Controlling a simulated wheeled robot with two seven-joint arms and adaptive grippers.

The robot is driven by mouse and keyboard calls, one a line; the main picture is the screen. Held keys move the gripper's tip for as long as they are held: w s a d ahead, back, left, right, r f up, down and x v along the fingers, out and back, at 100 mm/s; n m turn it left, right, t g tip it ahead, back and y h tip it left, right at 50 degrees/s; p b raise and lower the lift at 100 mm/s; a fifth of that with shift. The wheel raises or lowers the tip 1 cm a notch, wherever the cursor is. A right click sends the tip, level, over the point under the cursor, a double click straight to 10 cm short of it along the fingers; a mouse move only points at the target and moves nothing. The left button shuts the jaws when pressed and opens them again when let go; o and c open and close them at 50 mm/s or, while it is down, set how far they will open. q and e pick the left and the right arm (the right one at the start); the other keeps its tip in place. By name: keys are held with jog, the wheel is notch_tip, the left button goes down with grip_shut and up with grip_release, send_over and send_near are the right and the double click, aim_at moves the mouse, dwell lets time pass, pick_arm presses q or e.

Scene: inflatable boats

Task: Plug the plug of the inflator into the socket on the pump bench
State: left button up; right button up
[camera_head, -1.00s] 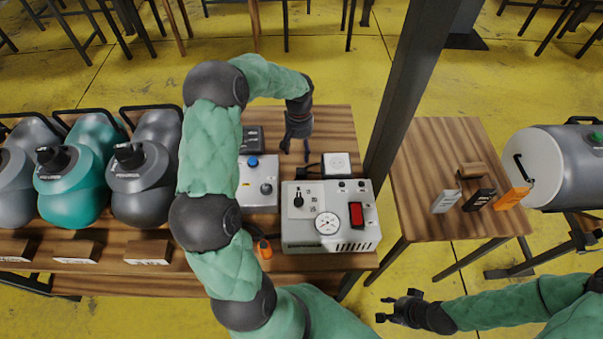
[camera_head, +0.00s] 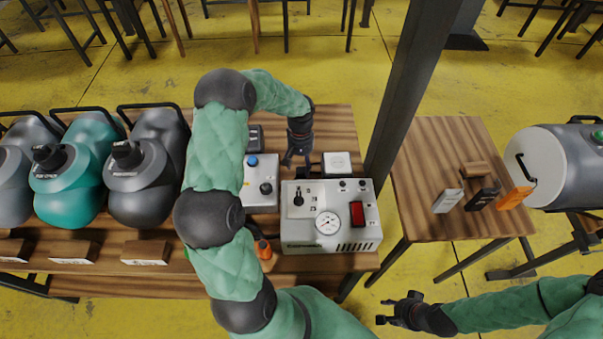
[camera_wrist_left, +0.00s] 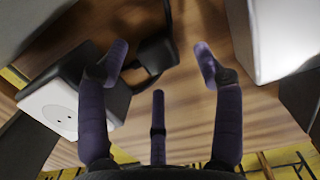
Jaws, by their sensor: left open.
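The inflator (camera_head: 304,234) is a grey box with a gauge and a red switch on the wooden pump bench (camera_head: 335,117). The white socket (camera_head: 337,160), with two holes, is behind it; it also shows at the left in the left wrist view (camera_wrist_left: 50,108). A black piece that looks like the plug (camera_wrist_left: 155,57) lies low over the wood, right of the socket there. My left gripper (camera_head: 297,161) is open above it, its fingers (camera_wrist_left: 160,60) on either side and apart from it. My right gripper (camera_head: 396,308) is open and empty, away from the bench.
A smaller grey box with knobs (camera_head: 261,191) stands left of the inflator. Grey and teal tanks (camera_head: 70,187) fill the bench's left. A dark post (camera_head: 405,110) rises at its right. A second table (camera_head: 430,150) holds small blocks. The bench's back right is clear.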

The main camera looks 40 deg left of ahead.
aim_at(301, 170)
pick_arm(q)
jog(key=f, duration=0.3)
jog(key=shift+s+d+f+b, duration=0.1)
jog(key=shift+d+f+b, duration=0.15)
jog(key=shift+b, duration=0.1)
jog(key=c, duration=1.1)
jog(key=shift+r, duration=0.2)
notch_tip(301, 170, up, 10)
jog(key=shift+f+p, duration=0.1)
jog(key=shift+p, duration=1.05)
